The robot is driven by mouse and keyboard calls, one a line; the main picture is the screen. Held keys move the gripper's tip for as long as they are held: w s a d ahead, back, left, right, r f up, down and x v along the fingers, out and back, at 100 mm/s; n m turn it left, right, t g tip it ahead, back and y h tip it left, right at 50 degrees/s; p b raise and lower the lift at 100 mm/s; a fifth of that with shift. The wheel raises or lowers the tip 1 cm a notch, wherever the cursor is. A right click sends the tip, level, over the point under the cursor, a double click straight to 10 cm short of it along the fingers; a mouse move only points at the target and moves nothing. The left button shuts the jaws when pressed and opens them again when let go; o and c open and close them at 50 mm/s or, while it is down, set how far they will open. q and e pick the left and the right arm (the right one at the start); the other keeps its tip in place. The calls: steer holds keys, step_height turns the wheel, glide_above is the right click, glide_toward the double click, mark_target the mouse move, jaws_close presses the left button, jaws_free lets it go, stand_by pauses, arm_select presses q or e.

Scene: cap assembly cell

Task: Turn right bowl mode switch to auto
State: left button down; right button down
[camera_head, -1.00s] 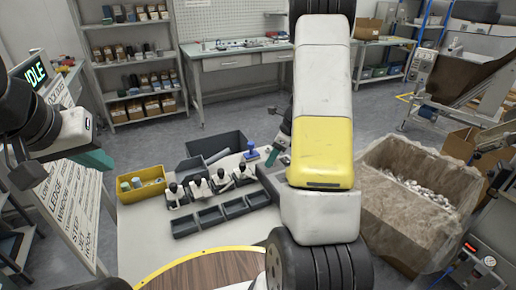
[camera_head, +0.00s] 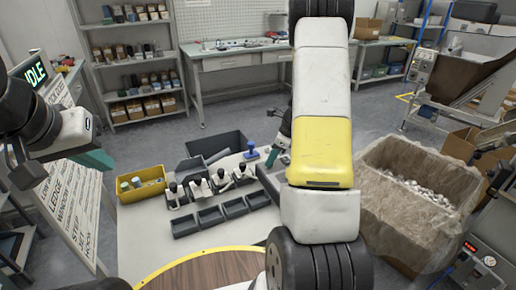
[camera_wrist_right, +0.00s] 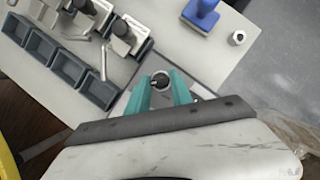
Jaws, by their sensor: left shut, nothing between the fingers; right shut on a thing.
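The mode switch (camera_wrist_right: 160,78) shows in the right wrist view as a small round knob with a pale ring, on a grey panel at the table. My right gripper (camera_wrist_right: 161,90) has its teal fingers on either side of the knob and is shut on it. Which way the switch points is too small to read. In the head view my right arm hides most of that panel and the fingertips. My left gripper (camera_head: 96,158) is shut and empty, held up at the left, away from the switch.
Grey trays (camera_head: 222,209) and several dark-topped fixtures stand on the table left of the right gripper. A blue stamp-like part (camera_wrist_right: 202,12) and a small metal nut (camera_wrist_right: 237,37) lie nearby. A yellow bin (camera_head: 141,187) is at left, and a lined carton (camera_head: 397,230) stands at right.

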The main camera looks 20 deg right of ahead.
steer(key=shift+w, duration=0.1)
steer(key=n, duration=0.2)
steer(key=n+g, duration=0.1)
steer(key=n, duration=0.1)
steer(key=shift+w+d+g+y, duration=0.1)
steer(key=shift+g+y, duration=0.2)
steer(key=shift+y, duration=0.1)
steer(key=n, duration=0.2)
steer(key=n+g, duration=0.1)
steer(key=n, duration=0.2)
steer(key=shift+w+g, duration=0.1)
steer(key=shift+g, duration=0.2)
steer(key=n+g, duration=0.1)
steer(key=n, duration=0.3)
steer(key=shift+w+g+h, duration=0.15)
steer(key=shift+g+h, duration=0.15)
steer(key=shift+g, duration=0.1)
steer(key=shift+n+g+h, duration=0.5)
steer(key=shift+n, duration=1.7)
steer(key=shift+r, duration=0.1)
steer(key=c, duration=1.1)
jaws_free()
